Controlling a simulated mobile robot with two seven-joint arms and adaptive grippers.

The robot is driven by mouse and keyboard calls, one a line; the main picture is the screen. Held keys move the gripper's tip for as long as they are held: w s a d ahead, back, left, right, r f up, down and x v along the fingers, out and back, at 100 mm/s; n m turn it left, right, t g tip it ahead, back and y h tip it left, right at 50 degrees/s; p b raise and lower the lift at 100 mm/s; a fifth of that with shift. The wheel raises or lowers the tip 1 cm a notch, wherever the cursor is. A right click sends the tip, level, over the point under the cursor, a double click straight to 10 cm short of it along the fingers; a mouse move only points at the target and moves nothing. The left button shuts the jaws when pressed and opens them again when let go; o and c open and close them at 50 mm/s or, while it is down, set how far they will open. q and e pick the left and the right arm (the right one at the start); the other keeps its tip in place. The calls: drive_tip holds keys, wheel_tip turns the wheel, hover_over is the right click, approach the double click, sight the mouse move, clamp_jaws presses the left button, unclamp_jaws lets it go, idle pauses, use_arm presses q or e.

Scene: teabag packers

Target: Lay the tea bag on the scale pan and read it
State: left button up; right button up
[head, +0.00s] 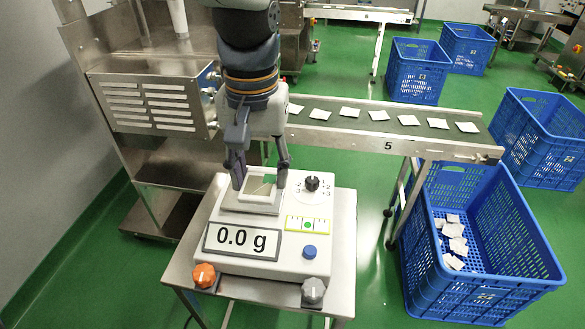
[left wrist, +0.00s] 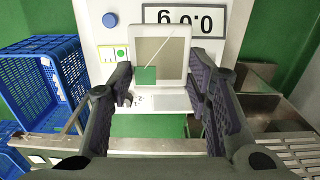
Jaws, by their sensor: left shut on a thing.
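The tea bag (head: 258,188), a tan square with a string and a green tag, is between the fingers of my left gripper (head: 260,185). Whether the bag touches the pan is hard to tell. The scale (head: 330,225) display (head: 242,241) reads 0.0 g. My right gripper is not in view.
The scale has a black dial (head: 312,184), a blue button (head: 309,252), an orange knob (head: 204,275) and a grey knob (head: 313,291). Conveyor 5 (head: 400,145) carries several white packets behind it. A blue crate (head: 480,250) with packets stands right. A steel cabinet (head: 150,105) stands left.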

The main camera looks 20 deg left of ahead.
use_arm(q)
drive_tip(key=w+a+f+b, duration=0.1)
drive_tip(key=w+a+f, duration=0.1)
drive_tip(key=w+f, duration=0.1)
drive_tip(key=w+a+f, duration=0.3)
drive_tip(key=w+a+f+b, duration=0.1)
drive_tip(key=w+a+f, duration=0.1)
drive_tip(key=w+f, duration=0.1)
drive_tip(key=shift+w+a+f+b, duration=0.25)
drive_tip(key=shift+w+b, duration=0.1)
drive_tip(key=shift+w, duration=0.15)
drive_tip(key=shift+w+a+f, duration=0.1)
drive_tip(key=shift+w+f, duration=0.05)
drive_tip(key=shift+f, duration=0.7)
drive_tip(key=shift+w+a+f, duration=0.1)
drive_tip(key=shift+f, duration=0.7)
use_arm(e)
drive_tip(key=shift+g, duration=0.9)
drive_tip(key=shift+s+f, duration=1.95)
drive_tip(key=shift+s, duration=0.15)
use_arm(q)
drive_tip(key=shift+f, duration=0.2)
drive_tip(key=o, duration=0.6)
drive_tip(key=shift+o, duration=0.2)
drive_tip(key=shift+r, duration=0.1)
wheel_tip(320, 180, up, 12)
drive_tip(key=shift+p, duration=0.3)
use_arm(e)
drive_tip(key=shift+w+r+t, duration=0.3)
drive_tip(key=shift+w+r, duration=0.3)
